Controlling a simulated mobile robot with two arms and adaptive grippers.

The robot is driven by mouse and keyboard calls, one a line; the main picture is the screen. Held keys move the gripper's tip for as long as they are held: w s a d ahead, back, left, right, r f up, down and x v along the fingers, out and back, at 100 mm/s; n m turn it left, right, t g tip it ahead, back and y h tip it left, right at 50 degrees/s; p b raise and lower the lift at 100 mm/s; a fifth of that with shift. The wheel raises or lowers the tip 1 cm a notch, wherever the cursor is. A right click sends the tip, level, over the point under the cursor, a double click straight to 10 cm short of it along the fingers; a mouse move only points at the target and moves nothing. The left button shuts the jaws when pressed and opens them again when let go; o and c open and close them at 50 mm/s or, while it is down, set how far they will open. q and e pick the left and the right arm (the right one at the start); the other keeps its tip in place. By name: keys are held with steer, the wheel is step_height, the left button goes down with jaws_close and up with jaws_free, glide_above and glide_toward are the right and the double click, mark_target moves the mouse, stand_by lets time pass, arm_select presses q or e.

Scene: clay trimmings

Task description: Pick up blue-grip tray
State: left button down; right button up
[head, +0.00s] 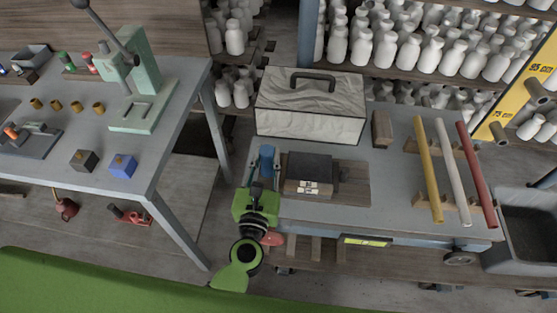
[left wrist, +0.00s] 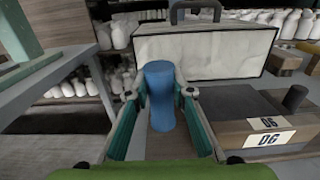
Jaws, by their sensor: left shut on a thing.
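The blue grip (head: 267,156) stands upright at the left end of a brown wooden tray (head: 356,184) on the grey cart top. My left gripper (head: 263,170) is at this grip, with one finger on each side. In the left wrist view the blue grip (left wrist: 160,95) is between the two teal fingers, which are shut on it. A dark-topped block (head: 309,168) labelled 06 sits on the tray, right of the grip. The gripper and block hide part of the tray. My right gripper is not in view.
A pale case (head: 311,108) with a dark handle stands just behind the tray. Yellow, white and red rods (head: 452,172) lie on wooden rests at the right. A workbench (head: 60,110) with a green press is at the left. Shelves of white bottles line the back.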

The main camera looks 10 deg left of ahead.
mark_target(266, 152)
arm_select(q)
steer(key=shift+r, duration=0.5)
step_height(266, 152, up, 3)
steer(key=shift+s+f+p, duration=0.1)
steer(key=shift+f+p, duration=0.05)
steer(key=shift+p, duration=0.65)
steer(key=s+d+r+b, duration=0.1)
steer(key=s+d+r, duration=0.1)
steer(key=s+r, duration=0.9)
steer(key=shift+w+a+f+b, duration=0.3)
steer(key=shift+w+f+b, duration=0.2)
steer(key=shift+w+f, duration=1.35)
steer(key=shift+w+a+f+b, duration=0.4)
steer(key=shift+w+f, duration=1)
steer(key=shift+f, duration=1)
steer(key=shift+w+a+f+b, duration=0.2)
steer(key=shift+w+f+b, duration=0.35)
steer(key=shift+w+f, duration=1.3)
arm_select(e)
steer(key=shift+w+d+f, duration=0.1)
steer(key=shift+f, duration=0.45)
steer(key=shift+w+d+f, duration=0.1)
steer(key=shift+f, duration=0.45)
arm_select(q)
steer(key=shift+s+f, duration=0.2)
steer(key=shift+s, duration=0.1)
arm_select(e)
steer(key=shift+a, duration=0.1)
